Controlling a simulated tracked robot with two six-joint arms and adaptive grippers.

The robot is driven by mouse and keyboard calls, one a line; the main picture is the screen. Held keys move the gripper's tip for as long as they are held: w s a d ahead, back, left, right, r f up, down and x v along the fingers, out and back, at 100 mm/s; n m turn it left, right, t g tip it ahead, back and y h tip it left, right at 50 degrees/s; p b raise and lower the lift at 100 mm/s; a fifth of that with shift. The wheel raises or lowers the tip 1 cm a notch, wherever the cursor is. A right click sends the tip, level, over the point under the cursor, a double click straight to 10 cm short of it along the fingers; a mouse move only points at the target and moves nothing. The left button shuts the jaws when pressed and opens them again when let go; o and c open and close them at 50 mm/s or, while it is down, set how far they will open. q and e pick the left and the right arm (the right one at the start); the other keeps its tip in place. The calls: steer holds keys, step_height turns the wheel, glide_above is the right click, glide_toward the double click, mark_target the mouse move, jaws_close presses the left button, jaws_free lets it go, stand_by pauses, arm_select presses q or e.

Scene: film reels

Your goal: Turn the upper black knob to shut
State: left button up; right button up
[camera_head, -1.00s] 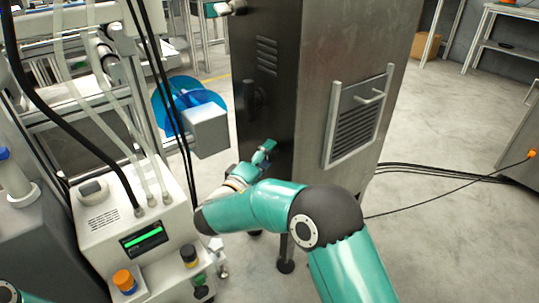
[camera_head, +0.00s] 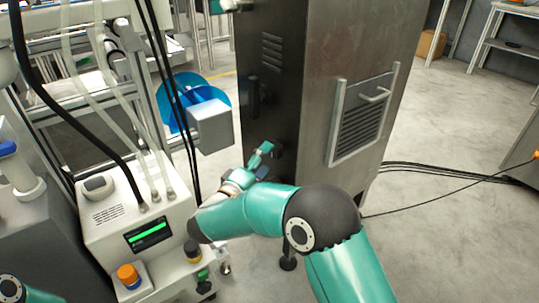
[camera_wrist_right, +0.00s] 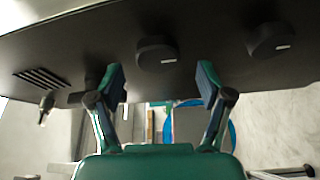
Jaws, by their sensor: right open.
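The upper black knob (camera_wrist_right: 157,53) is on the dark cabinet face in the right wrist view, a round knob with a small pale mark. It lies in line with the gap between the two fingers, a little beyond their tips, with no visible contact. The lower black knob (camera_wrist_right: 268,40) is to its right in that view. My right gripper (camera_wrist_right: 162,78) is open and empty. In the head view my right gripper (camera_head: 264,158) is close to the cabinet's dark front, and the knobs are hard to make out there. My left gripper is outside the frames.
The tall metal cabinet (camera_head: 345,55) has a side vent panel with a handle (camera_head: 376,95). A white machine (camera_head: 120,235) with a green-lit display stands at left. A grey box (camera_head: 211,125) and a blue reel (camera_head: 180,88) are behind. Cables (camera_head: 440,172) cross the open floor at right.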

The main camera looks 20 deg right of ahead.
steer(key=v, duration=0.9)
steer(key=shift+f, duration=0.15)
